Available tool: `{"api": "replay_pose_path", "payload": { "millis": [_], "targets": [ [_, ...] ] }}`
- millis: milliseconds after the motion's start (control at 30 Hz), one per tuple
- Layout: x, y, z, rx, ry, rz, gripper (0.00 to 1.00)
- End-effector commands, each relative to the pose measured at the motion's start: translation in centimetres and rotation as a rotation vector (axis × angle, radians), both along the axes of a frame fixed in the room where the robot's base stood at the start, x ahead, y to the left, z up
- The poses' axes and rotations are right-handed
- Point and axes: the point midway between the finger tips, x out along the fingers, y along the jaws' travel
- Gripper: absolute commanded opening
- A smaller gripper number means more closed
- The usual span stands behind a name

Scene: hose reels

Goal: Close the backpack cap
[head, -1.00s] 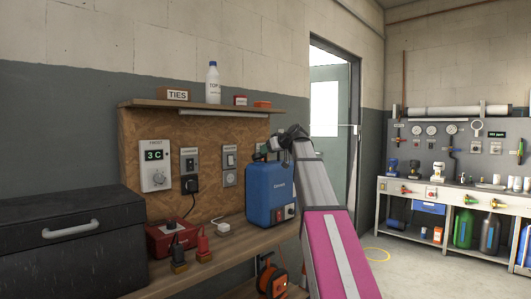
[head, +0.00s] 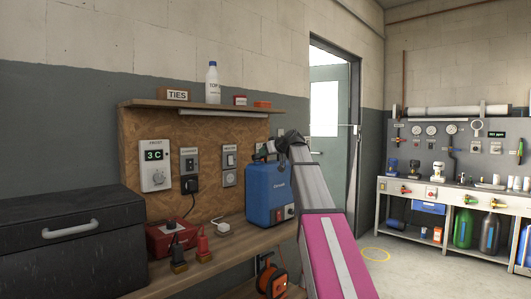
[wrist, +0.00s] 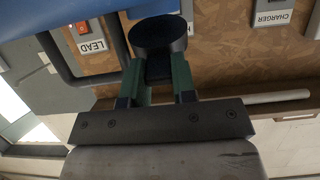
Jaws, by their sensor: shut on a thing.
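The blue backpack (head: 270,193) stands upright on the wooden bench, with a small switch panel low on its front. In the wrist view its blue surface (wrist: 60,16) fills the top left edge. The round black cap (wrist: 158,33) is at the blue surface in the wrist view. My gripper (wrist: 158,68) has its green fingers on either side of the cap's dark part and is shut on it. In the head view my gripper (head: 266,153) is small and dark above the backpack's top. The cap cannot be made out clearly there, and its seating is hidden.
A wooden shelf (head: 195,105) with a bottle and boxes hangs above. A red charger (head: 170,237), clamps and a white plug lie left of the backpack. A black case (head: 70,243) fills the bench's left end. An orange reel (head: 272,281) hangs below.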

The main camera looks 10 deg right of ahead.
Motion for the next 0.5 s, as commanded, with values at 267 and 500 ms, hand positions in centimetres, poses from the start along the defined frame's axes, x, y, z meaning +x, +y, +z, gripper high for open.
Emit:
{"api": "replay_pose_path", "payload": {
  "millis": [267,500],
  "targets": [
    [-0.9,-0.5,-2.0,0.122,-0.167,-0.001,0.0],
    [-1.1,-0.7,-3.2,0.162,-0.227,-0.002,0.0]
  ]
}}
